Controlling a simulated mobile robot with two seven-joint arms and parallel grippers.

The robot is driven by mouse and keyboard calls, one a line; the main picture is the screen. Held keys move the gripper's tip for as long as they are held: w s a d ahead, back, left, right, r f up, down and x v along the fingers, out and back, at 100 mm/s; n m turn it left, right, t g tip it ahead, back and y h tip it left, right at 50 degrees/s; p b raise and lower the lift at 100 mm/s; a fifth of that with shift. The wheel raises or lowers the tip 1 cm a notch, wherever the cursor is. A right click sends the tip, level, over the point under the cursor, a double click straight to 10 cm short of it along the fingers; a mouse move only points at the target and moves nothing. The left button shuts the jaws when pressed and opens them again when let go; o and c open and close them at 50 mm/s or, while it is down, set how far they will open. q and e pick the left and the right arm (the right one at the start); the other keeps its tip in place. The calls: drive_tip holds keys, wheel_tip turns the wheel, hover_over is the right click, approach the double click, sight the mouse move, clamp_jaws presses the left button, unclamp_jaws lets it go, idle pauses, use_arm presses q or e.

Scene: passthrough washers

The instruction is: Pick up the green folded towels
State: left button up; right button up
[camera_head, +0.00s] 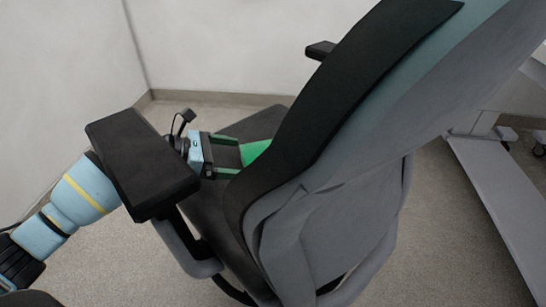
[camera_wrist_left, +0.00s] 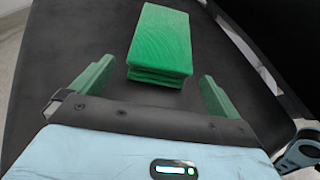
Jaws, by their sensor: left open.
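The green folded towels (camera_wrist_left: 160,42) lie stacked on the black seat of a chair in the left wrist view. In the head view only a small part of the green towels (camera_head: 254,152) shows; the chair's backrest hides the rest. My left gripper (camera_head: 232,157) reaches in over the seat, past the armrest. It is open, and its two green-tipped fingers (camera_wrist_left: 155,85) stand to either side of the near end of the stack in the wrist view. Nothing is between the fingertips except the near edge of the towels, or just ahead of it. My right gripper is not in view.
The chair's black armrest (camera_head: 143,160) is above my left forearm. The tall backrest (camera_head: 340,100) stands close on the right of the gripper. A white table base (camera_head: 490,180) is at the far right. Bare floor lies behind the chair.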

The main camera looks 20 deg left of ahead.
sight(243, 159)
use_arm(q)
drive_tip(key=x, duration=0.2)
drive_tip(key=b+x, duration=0.1)
drive_tip(key=x, duration=0.1)
drive_tip(key=shift+w+d+f+b, duration=0.2)
drive_tip(key=shift+f+b, duration=0.1)
drive_tip(key=shift+f, duration=0.15)
drive_tip(key=shift+w+d, duration=0.15)
drive_tip(key=shift+d, duration=0.05)
drive_tip(key=c, duration=1)
drive_tip(key=shift+c, duration=0.2)
drive_tip(key=shift+r, duration=0.1)
